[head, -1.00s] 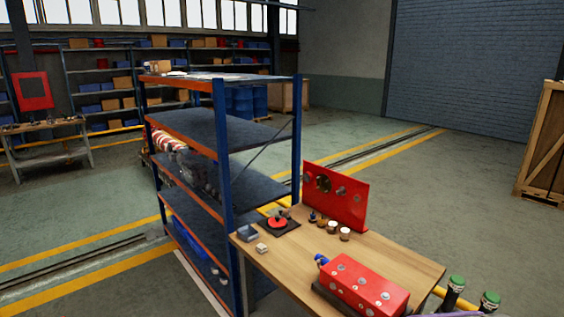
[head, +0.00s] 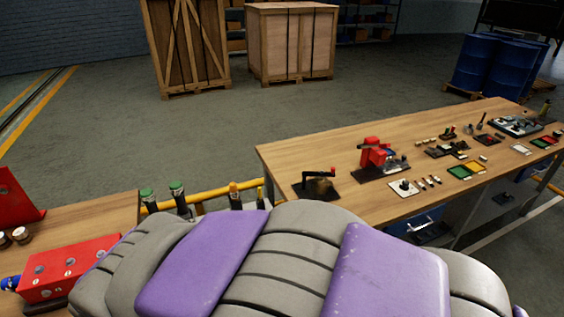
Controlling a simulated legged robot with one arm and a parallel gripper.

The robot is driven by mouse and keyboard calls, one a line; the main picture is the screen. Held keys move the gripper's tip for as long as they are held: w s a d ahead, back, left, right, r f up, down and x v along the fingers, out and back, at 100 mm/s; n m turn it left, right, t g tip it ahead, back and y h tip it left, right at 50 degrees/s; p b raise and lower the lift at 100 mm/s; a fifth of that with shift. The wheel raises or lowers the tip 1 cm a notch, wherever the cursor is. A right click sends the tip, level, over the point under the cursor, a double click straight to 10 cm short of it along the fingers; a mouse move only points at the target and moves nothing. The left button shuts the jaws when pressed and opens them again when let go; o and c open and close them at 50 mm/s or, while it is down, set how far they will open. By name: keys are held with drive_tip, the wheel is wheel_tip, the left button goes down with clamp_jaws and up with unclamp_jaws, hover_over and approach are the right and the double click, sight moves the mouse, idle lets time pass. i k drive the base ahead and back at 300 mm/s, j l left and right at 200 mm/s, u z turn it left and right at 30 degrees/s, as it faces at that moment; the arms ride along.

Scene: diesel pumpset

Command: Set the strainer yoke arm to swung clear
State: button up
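My gripper is not in view. I cannot tell for certain which part is the strainer yoke arm. A small dark and brassy fixture with a thin red-tipped arm across its top (head: 319,181) sits on a black plate at the near left corner of the right-hand workbench (head: 290,154); it may be the strainer. It is too small to read the arm's position. Next to it, a red machine with a grey part (head: 375,153) stands on another dark plate.
My grey and purple body fills the bottom middle. A left bench (head: 90,222) carries a red block (head: 66,268). Green-capped and orange-capped bottles stand between the benches by a yellow rail. Crates (head: 291,42) and blue drums (head: 495,68) stand behind; the floor between is clear.

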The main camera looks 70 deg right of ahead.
sight(333, 174)
drive_tip(key=z, duration=2.55)
drive_tip(key=i+j+z, duration=0.15)
drive_tip(key=i+l, duration=0.05)
